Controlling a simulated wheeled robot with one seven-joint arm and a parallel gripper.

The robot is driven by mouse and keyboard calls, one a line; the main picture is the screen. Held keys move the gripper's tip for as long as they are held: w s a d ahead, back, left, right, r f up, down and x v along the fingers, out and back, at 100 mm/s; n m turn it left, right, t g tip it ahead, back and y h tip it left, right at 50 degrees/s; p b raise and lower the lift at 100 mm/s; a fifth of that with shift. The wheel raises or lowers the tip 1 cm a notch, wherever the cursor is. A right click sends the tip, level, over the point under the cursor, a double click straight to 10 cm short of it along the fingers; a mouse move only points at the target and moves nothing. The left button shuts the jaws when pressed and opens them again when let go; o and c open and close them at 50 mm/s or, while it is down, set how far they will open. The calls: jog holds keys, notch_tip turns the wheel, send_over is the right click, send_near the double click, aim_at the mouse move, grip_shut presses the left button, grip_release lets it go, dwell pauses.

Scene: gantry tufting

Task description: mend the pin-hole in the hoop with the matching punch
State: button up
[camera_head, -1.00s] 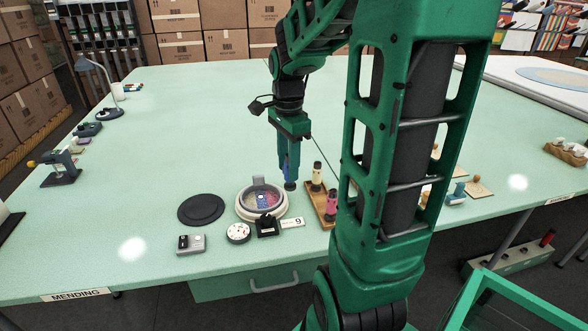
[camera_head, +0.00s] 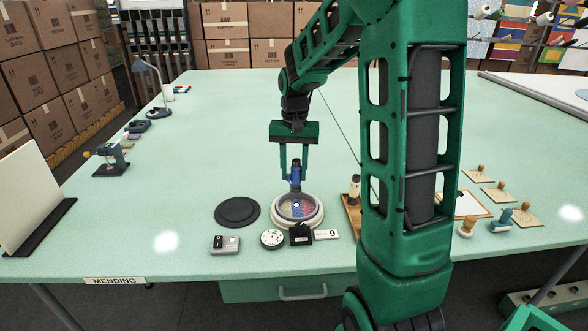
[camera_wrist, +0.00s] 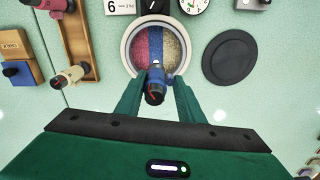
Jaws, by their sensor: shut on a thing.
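My gripper (camera_head: 297,172) is shut on a blue punch (camera_head: 296,176) with a dark end, held upright over the hoop. The wrist view shows the punch (camera_wrist: 155,86) between the two green fingers (camera_wrist: 156,100). The hoop (camera_head: 277,219) is a pale round ring around cloth with red, blue and beige bands; it also shows in the wrist view (camera_wrist: 127,50). The punch overlaps the near part of the blue band there. I cannot tell whether its tip touches the cloth. I cannot make out the pin-hole; a small bright spot shows beside the punch.
A wooden rack (camera_wrist: 75,40) holds a cream punch (camera_wrist: 66,76) and a pink punch (camera_wrist: 55,5). A dark round lid (camera_head: 237,212) lies left of the hoop. A grey box (camera_head: 226,244), a dial (camera_head: 272,238), a black device (camera_head: 300,234) and a number card (camera_head: 326,234) stand in front.

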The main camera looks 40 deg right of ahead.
aim_at(294, 186)
jog(key=shift+f, duration=2.5)
jog(key=shift+f, duration=0.5)
jog(key=shift+r, duration=0.1)
jog(key=shift+r, duration=3.45)
jog(key=shift+s, duration=0.1)
